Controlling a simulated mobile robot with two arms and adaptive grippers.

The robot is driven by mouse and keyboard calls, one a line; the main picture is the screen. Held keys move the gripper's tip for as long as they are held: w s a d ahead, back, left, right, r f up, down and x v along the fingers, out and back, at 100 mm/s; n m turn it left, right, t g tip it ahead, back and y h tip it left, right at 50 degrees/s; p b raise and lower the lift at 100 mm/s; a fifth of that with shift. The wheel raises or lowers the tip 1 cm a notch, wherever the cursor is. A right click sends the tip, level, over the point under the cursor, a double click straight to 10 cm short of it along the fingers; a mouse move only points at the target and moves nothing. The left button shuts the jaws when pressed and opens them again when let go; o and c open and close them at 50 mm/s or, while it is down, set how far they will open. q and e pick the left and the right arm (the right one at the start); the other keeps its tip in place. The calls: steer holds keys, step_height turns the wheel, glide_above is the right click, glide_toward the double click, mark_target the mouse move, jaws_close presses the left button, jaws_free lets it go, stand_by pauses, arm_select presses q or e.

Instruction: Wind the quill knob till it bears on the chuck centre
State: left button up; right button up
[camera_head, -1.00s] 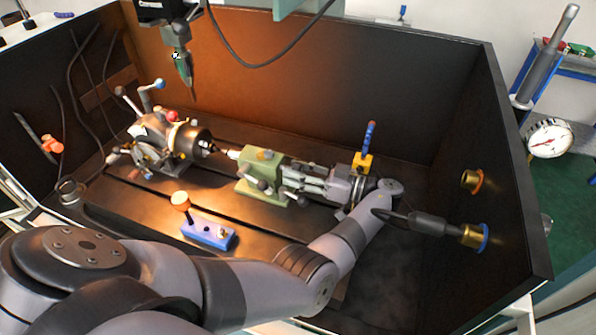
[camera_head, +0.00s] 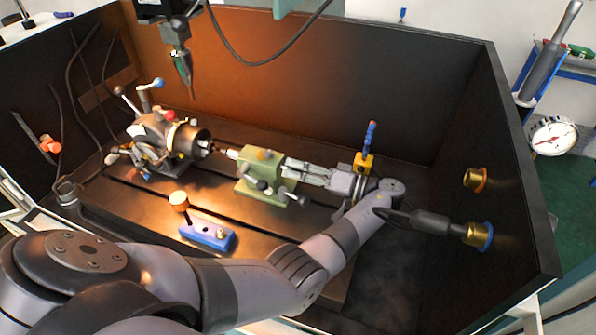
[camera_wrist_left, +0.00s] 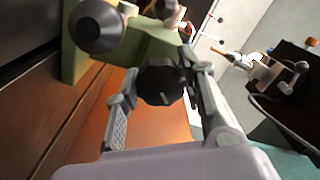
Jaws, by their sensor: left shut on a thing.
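The green tailstock (camera_head: 258,172) stands on the table in the head view. Its pointed centre (camera_head: 230,153) faces the dark chuck (camera_head: 190,140) on the left; a small part shows at the chuck's middle, and I cannot tell if the two touch. My left gripper (camera_head: 290,168) reaches the tailstock's right end. The gripper is shut on this knob. The knob is hidden in the head view. My right gripper does not show.
A blue block with an orange-topped lever (camera_head: 208,233) stands in front of the tailstock. A yellow-based blue nozzle (camera_head: 365,160) is behind my left wrist. Brass fittings (camera_head: 476,180) are on the right wall. A spindle tool (camera_head: 183,70) hangs above the chuck.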

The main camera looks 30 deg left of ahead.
arm_select(q)
steer(key=m, duration=0.2)
steer(key=m+p, duration=0.1)
steer(key=shift+r+m, duration=0.25)
steer(key=shift+m, duration=0.15)
steer(key=m+p, duration=0.1)
steer(key=m, duration=0.2)
steer(key=shift+m, duration=0.3)
steer(key=m+p, duration=0.2)
steer(key=m, duration=0.2)
steer(key=shift+m, duration=0.3)
steer(key=m+p, duration=0.1)
steer(key=m, duration=0.2)
steer(key=shift+m, duration=0.3)
steer(key=m+p, duration=0.1)
steer(key=m, duration=0.4)
steer(key=shift+m, duration=0.3)
steer(key=m, duration=0.5)
steer(key=shift+f+p, duration=0.15)
steer(key=shift+p, duration=0.2)
steer(key=shift+f+m, duration=0.1)
steer(key=shift+m, duration=0.3)
steer(key=o, duration=1.2)
